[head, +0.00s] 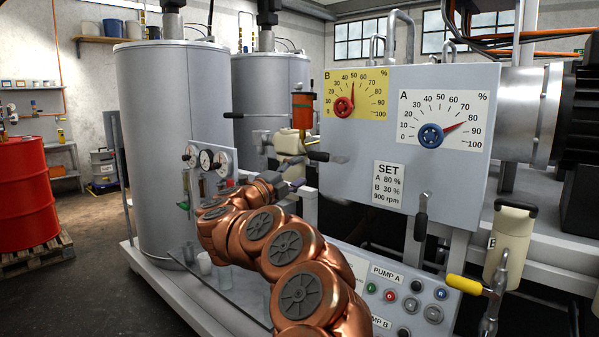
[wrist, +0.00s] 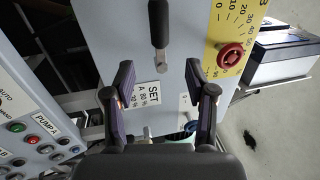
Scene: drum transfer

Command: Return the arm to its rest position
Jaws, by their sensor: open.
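My copper-coloured arm (head: 270,235) reaches forward and left from the bottom of the head view, in front of the grey control box. My gripper (wrist: 160,78) is open and empty in the wrist view, its two dark fingers well apart with the box face beyond them. In the head view the gripper is small and partly hidden by the arm's end, so its fingers are hard to make out there.
The grey control box (head: 345,150) has a yellow dial B (head: 371,80), its pointer near 50, and a white dial A (head: 470,108), near 80. Levers stick out around it. Tall tanks (head: 172,140) stand behind. A red drum (head: 22,190) is at far left, with open floor nearby.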

